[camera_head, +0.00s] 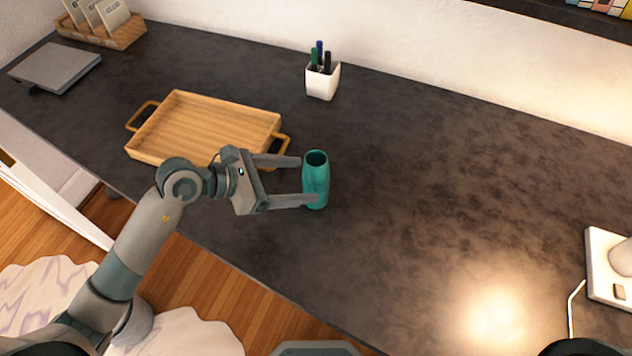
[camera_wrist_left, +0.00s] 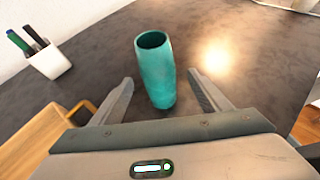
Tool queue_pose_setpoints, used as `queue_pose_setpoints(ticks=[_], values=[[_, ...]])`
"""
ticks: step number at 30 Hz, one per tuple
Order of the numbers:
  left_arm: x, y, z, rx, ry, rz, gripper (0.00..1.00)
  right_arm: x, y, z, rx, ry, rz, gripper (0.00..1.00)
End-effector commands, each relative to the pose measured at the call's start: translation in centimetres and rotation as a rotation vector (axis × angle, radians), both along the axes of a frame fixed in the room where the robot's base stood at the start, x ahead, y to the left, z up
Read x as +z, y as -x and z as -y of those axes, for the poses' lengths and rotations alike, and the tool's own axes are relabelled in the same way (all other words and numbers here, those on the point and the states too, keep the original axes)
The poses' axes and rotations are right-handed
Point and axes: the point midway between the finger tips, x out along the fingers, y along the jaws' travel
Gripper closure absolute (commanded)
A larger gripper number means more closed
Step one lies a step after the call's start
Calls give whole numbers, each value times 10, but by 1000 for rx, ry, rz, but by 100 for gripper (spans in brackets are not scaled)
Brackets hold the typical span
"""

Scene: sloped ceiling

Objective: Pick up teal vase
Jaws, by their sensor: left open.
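The teal vase (camera_head: 316,180) stands upright on the dark countertop, near the middle of the head view. My left gripper (camera_head: 303,181) comes in from the left with its jaws open. In the head view its fingertips reach the near side of the vase, one towards the back and one towards the front. In the left wrist view the vase (camera_wrist_left: 156,72) stands just ahead of and partly between the open fingers (camera_wrist_left: 161,82), with a gap showing on each side. My right gripper is not in view.
A wooden tray (camera_head: 178,152) with handles lies left, behind the left gripper. A white pen cup (camera_head: 322,82) stands behind the vase. A closed grey laptop-like slab (camera_head: 55,67) and wooden organizer (camera_head: 118,38) sit far left. The counter right of the vase is clear up to a white lamp base (camera_head: 606,262).

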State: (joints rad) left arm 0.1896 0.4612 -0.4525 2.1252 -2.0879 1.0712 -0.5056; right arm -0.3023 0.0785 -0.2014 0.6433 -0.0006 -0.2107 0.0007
Motion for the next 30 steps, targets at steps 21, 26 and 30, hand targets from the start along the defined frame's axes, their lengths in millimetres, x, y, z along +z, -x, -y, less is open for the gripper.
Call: queue_pose_setpoints(ticks=[21, 26, 30], values=[[-19, -21, 44, 0, 0, 0, 30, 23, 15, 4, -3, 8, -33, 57], [-20, -21, 44, 0, 0, 0, 30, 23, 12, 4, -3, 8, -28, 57], [-20, -21, 44, 0, 0, 0, 30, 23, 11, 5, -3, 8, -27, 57]])
